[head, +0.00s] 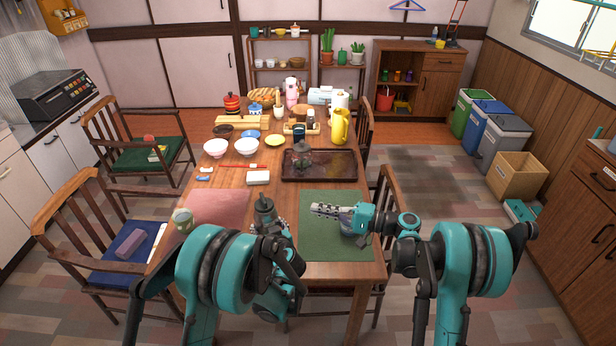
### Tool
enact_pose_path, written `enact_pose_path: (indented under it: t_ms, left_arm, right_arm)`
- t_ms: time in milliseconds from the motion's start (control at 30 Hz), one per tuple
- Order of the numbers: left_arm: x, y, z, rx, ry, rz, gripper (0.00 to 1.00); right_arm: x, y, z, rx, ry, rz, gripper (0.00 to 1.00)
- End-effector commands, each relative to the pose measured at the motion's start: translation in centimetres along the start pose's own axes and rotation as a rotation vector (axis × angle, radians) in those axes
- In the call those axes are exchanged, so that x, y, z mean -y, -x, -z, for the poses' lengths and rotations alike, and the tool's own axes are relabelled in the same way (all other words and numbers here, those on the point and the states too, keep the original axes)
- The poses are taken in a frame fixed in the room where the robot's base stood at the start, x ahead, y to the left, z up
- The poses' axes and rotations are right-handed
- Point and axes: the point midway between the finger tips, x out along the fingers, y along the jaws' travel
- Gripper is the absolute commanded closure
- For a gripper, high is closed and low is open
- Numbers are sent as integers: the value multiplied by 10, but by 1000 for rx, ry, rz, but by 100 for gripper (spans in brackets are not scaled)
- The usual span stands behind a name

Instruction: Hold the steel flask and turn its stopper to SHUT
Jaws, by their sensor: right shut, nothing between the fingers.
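The steel flask (265,205) is a dark grey vessel with a narrow top, roughly upright at the table's near edge between the pink and green mats. My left gripper (268,226) is around its lower part and appears shut on it; the fingers are partly hidden. The stopper (264,197) is at the top of the flask, too small to tell how it is turned. My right gripper (314,208) is shut and empty above the green mat, pointing left towards the flask, with a gap between them.
The green mat (345,245) and pink mat (210,207) lie at the near side. A dark tray (340,170) with a dark teapot (303,158) is behind. A cup (183,219) stands left; a white block (258,178), bowls (246,146) and a yellow jug (340,125) stand farther back.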

Motion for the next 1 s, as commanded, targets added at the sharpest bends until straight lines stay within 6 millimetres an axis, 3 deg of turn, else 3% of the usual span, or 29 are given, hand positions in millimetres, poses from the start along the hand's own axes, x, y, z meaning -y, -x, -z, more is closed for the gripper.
enact_pose_path:
  t_ms: [233,267,333,733,867,1000]
  left_arm:
    - [0,0,1,-1,-1,0,94]
    - [0,0,1,-1,-1,0,30]
    - [0,0,0,-1,-1,0,11]
    - [0,5,0,0,-1,-1,11]
    - [-1,23,0,-1,-1,-2,11]
    - [-1,54,0,0,-1,-4,11]
  right_arm:
    - [0,0,0,0,0,0,100]
    - [0,0,0,0,0,0,100]
    - [0,0,0,0,0,0,100]
    - [0,0,0,-1,0,0,100]
    - [0,0,0,-1,0,0,100]
    - [0,0,0,-1,0,0,100]
